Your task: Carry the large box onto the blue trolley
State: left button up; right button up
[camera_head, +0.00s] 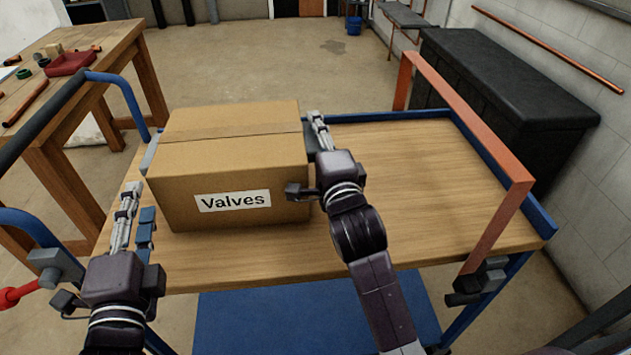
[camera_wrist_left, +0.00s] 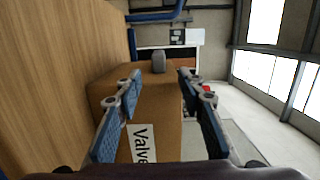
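The large cardboard box (camera_head: 235,165), labelled "Valves", sits upright on the left half of the blue trolley's wooden deck (camera_head: 420,180). The box also shows in the left wrist view (camera_wrist_left: 158,100). My left gripper (camera_head: 135,212) is at the box's front left, its fingers spread apart. In the left wrist view the open fingers (camera_wrist_left: 160,95) have the box beyond and between them; contact cannot be told. My right gripper (camera_head: 314,132) is beside the box's right face, with a dark pad close against it. Its finger gap is hidden.
An orange bar frame (camera_head: 465,120) stands at the trolley's right end; a blue handle (camera_head: 115,82) rises at its left. The deck's right half is clear. A wooden workbench (camera_head: 110,50) stands at left and a black chest (camera_head: 500,95) at right, against the wall.

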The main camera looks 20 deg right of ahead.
jog(key=shift+s+f, duration=0.1)
jog(key=shift+s, duration=0.3)
pick_arm(q)
jog(key=shift+s, duration=0.15)
pick_arm(e)
jog(key=s, duration=0.6)
jog(key=shift+s+a, duration=0.2)
jog(key=shift+s, duration=0.2)
